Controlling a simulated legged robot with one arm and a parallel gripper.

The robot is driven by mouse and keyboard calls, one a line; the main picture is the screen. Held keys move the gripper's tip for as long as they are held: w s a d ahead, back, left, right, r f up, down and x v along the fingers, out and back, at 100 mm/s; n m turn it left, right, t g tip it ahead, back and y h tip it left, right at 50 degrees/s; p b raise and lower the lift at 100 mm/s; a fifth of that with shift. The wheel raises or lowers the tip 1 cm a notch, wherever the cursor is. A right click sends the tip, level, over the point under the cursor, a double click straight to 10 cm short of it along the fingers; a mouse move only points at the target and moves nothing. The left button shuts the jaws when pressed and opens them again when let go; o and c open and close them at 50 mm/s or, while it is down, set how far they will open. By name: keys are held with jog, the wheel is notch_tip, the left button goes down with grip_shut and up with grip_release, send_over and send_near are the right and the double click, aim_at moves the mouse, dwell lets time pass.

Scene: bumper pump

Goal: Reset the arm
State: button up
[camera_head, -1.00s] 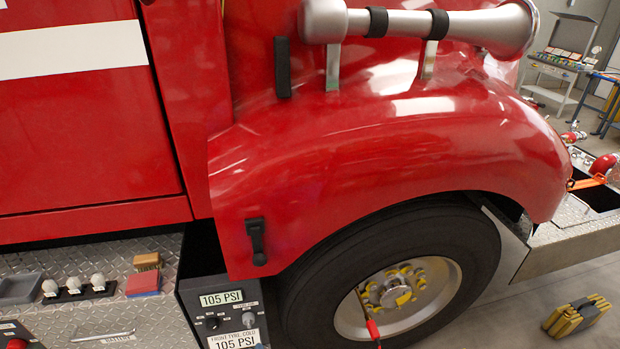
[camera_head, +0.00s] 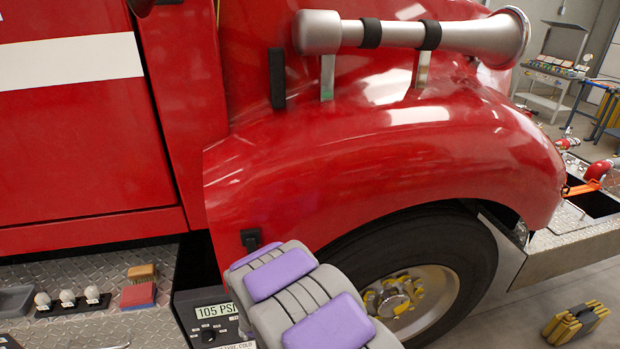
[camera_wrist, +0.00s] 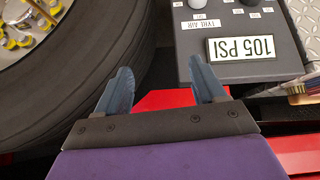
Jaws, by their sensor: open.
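My arm, grey with purple pads, rises from the bottom edge in the head view, in front of the wheel and the pressure panel. My gripper (camera_wrist: 163,92) shows in the wrist view with its two blue-grey fingers apart and nothing between them. It faces the red bodywork, between the tyre (camera_wrist: 90,75) and the panel reading 105 PSI (camera_wrist: 243,48). The fingers are not visible in the head view. The same panel (camera_head: 212,309) is partly covered by my arm there.
The red fender (camera_head: 400,150) curves over the tyre (camera_head: 440,245), with a chrome horn (camera_head: 420,34) above. A step at the lower left holds a brush (camera_head: 141,272), a red sponge-like block (camera_head: 138,295) and white knobs (camera_head: 67,298). Yellow wheel chocks (camera_head: 576,322) lie on the floor at right.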

jog(key=s+d+r+m+g, duration=0.2)
jog(key=s+d+r+g, duration=0.2)
jog(key=s+d+r, duration=1.1)
jog(key=s+d+r+g, duration=0.1)
jog(key=s+d+r, duration=0.2)
jog(key=s, duration=0.4)
jog(key=s+d+r+m+g+h, duration=0.1)
jog(key=s+d+r+g, duration=0.1)
jog(key=s, duration=0.5)
jog(key=s+d+r+g, duration=0.1)
jog(key=s+d+r, duration=0.3)
jog(key=s+d, duration=0.2)
jog(key=shift+s+r+m+g, duration=0.25)
jog(key=shift+s+m+g, duration=0.05)
jog(key=shift+s, duration=0.75)
